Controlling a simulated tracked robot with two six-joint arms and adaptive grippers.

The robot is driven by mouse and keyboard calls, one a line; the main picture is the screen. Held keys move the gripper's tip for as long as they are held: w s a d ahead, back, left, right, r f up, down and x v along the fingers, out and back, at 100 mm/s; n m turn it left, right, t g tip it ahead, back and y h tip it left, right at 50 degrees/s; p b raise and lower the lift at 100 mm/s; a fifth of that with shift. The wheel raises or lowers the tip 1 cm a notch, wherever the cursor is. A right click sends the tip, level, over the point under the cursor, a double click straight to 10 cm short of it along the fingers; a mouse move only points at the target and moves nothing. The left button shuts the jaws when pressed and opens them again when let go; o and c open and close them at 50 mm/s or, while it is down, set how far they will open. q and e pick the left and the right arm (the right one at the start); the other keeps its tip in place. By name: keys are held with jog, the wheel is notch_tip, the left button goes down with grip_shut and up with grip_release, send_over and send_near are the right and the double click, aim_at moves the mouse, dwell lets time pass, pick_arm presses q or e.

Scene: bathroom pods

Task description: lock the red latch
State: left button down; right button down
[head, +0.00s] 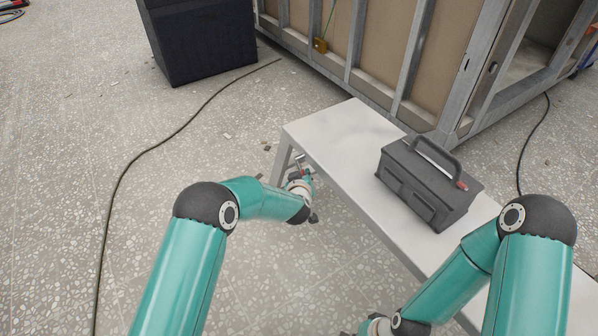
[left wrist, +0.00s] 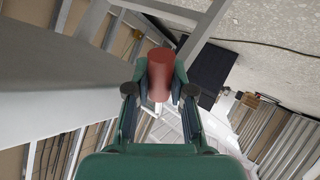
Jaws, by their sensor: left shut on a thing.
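I cannot tell whether this cylinder is part of the red latch. In the head view the cylinder is too small and covered to make out clearly. No other clear red latch shows. My right gripper is at the bottom edge of the head view, mostly cut off, and its fingers cannot be made out.
A grey bench (head: 345,130) runs diagonally, with a dark toolbox (head: 425,185) on it; the toolbox has a small red part near its handle. A metal-framed pod wall (head: 400,60) stands behind. A dark bin (head: 200,40) and a cable (head: 150,150) are on the floor at left.

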pick_arm(q)
jog(key=shift+a+r, duration=0.15)
jog(key=shift+w, duration=0.1)
jog(key=c, duration=1)
grip_release()
jog(key=v, duration=0.7)
jog(key=shift+s, duration=0.4)
jog(key=shift+r, duration=0.1)
